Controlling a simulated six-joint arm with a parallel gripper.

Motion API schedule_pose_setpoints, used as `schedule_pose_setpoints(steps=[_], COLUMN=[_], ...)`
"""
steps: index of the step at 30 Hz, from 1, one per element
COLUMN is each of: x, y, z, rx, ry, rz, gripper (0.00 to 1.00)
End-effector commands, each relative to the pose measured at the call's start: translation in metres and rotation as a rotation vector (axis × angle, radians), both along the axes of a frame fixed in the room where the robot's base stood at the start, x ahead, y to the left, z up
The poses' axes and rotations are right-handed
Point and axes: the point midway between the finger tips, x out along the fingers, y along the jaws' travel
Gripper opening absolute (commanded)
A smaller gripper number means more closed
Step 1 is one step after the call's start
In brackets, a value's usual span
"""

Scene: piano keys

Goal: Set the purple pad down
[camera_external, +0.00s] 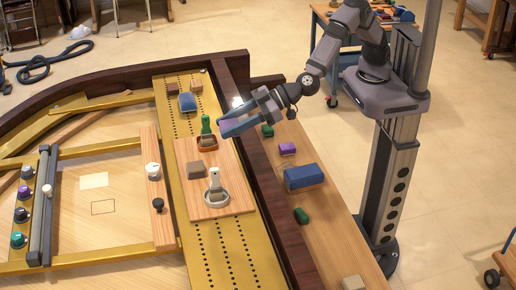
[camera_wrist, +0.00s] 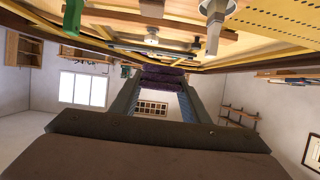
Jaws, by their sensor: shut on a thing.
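The purple pad (camera_external: 231,129) is in my gripper (camera_external: 229,122), held in the air above the upper right edge of the wooden board on the gold piano frame. In the wrist view the dark purple pad (camera_wrist: 163,77) sits between the fingertips of my gripper (camera_wrist: 162,84), which is shut on it. The fingers hide part of the pad in the outside view. A smaller purple block (camera_external: 287,149) lies on the wooden shelf to the right.

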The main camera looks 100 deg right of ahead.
Motion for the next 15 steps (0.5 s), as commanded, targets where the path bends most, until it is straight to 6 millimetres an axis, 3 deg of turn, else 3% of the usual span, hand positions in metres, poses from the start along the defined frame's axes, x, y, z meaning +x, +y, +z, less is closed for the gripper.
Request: schedule_pose_setpoints(steps=[8,15], x=[-0.049,-0.113], y=[0.079,0.135], z=[0.007,0.011], rx=[0.009,0.007], ry=[-0.006,-0.004], rz=[0.063,0.123], gripper=[0.2,0.2])
